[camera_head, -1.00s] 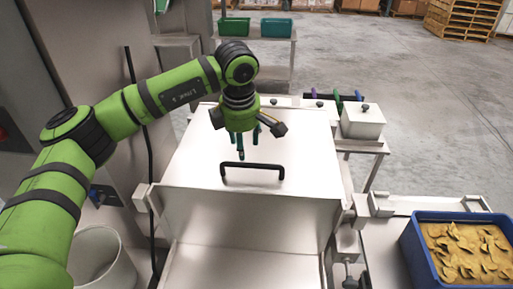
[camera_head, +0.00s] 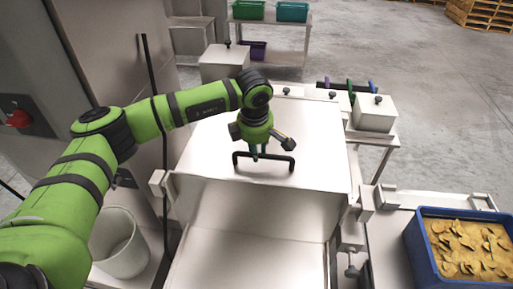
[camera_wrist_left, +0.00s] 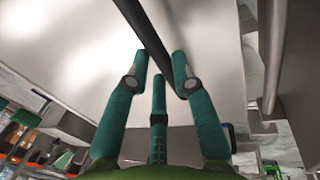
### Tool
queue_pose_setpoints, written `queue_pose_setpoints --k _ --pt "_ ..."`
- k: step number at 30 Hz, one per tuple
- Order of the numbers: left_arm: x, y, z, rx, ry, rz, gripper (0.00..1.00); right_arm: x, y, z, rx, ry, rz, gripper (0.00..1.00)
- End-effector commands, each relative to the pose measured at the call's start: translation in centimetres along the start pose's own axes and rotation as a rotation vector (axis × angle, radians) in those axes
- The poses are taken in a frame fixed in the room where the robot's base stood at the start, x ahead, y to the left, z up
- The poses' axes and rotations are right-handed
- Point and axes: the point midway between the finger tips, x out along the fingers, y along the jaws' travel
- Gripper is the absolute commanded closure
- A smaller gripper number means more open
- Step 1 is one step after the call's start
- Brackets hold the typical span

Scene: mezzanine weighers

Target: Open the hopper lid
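The hopper lid (camera_head: 205,150) is a broad pale metal panel at the centre of the head view, lying shut over the hopper. Its black bar handle (camera_head: 278,157) stands near the lid's front edge. My left gripper (camera_head: 259,153) is right at the handle, pointing down from behind it. In the left wrist view, the handle bar (camera_wrist_left: 143,28) passes between the teal fingertips (camera_wrist_left: 160,62), which are spread with a small gap to the bar. The fingers look open, and contact cannot be made out. My right gripper is not in view.
A blue crate of chips (camera_head: 416,250) stands on the right-hand table. A lidded white box (camera_head: 374,117) is behind it. A pale bin (camera_head: 117,245) stands at lower left, beside a tall metal cabinet. Open floor lies at the upper right.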

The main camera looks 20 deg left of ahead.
Motion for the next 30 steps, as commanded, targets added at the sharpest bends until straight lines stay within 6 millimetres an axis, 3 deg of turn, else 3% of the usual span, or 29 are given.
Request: queue_pose_setpoints --k 4,7,16,21,30 --pt "-0.2 0.1 0.0 0.000 0.000 0.000 1.00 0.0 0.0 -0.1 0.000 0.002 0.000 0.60" --pt "-1.4 0.8 0.1 -0.001 -0.002 0.004 1.00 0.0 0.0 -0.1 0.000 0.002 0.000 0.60" --pt "-9.1 5.5 0.1 -0.006 -0.001 0.012 1.00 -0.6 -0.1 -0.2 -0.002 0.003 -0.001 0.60" --pt "-12.0 8.1 0.1 -0.005 -0.001 0.010 1.00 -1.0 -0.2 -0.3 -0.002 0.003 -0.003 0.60" --pt "-14.2 10.6 0.0 -0.003 0.001 0.009 1.00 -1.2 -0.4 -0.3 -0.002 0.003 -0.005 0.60"
